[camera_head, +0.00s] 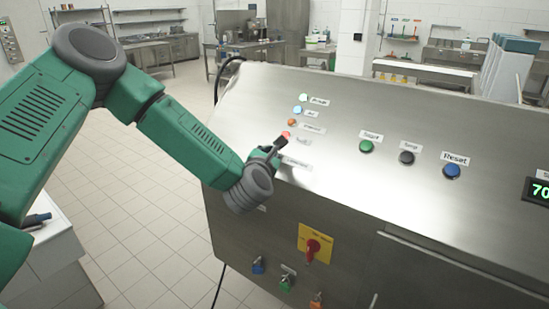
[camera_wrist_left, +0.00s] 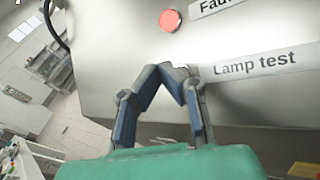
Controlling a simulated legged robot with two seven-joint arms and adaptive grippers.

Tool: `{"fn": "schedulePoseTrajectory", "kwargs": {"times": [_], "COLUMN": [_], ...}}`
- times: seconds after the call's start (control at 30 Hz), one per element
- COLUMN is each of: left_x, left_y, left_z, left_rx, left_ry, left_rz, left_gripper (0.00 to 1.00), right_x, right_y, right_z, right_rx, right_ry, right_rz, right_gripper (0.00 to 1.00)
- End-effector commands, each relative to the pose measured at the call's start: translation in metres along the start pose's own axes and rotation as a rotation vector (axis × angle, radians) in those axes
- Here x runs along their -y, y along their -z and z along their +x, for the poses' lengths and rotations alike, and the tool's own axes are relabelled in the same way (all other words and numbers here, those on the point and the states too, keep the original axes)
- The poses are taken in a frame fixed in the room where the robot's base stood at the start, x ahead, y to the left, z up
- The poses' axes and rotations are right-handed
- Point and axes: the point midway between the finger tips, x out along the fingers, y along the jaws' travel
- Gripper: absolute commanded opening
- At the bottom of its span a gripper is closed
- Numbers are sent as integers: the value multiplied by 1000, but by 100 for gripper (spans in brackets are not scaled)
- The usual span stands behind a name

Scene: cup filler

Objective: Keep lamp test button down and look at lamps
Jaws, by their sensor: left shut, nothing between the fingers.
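My left gripper (camera_head: 279,147) is shut and empty, with its tips at the steel control panel (camera_head: 330,150). In the left wrist view its fingertips (camera_wrist_left: 172,70) meet just left of the "Lamp test" label (camera_wrist_left: 256,63). The lamp test button is hidden behind them, so I cannot tell how far it is pressed. A column of lamps stands above: a pale green one (camera_head: 303,98), a pale blue one (camera_head: 297,110), an orange one (camera_head: 292,122) and a red one (camera_head: 286,135). They look bright. The red lamp (camera_wrist_left: 170,20) also shows in the left wrist view. My right gripper is out of view.
To the right are a green button (camera_head: 366,147), a black button (camera_head: 406,158) and a blue Reset button (camera_head: 452,171). A red rotary switch (camera_head: 312,247) on a yellow plate is on the panel's lower front. A numeric display (camera_head: 538,191) sits at the right edge.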

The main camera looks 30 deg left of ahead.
Motion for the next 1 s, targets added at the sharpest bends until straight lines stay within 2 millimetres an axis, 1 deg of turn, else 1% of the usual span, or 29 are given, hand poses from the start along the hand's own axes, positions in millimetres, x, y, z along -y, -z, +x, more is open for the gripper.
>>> {"fn": "schedulePoseTrajectory", "kwargs": {"times": [0.43, 1.0], "left_x": [0, 3], "left_y": [0, 3], "left_z": [1, 5], "left_rx": [1, 1], "left_ry": [-1, -1], "left_rz": [-1, -1], "left_gripper": [0, 0], "right_x": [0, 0], "right_y": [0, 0], "right_z": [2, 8], "right_rx": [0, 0], "right_ry": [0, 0], "right_rz": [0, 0], "right_gripper": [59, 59]}}
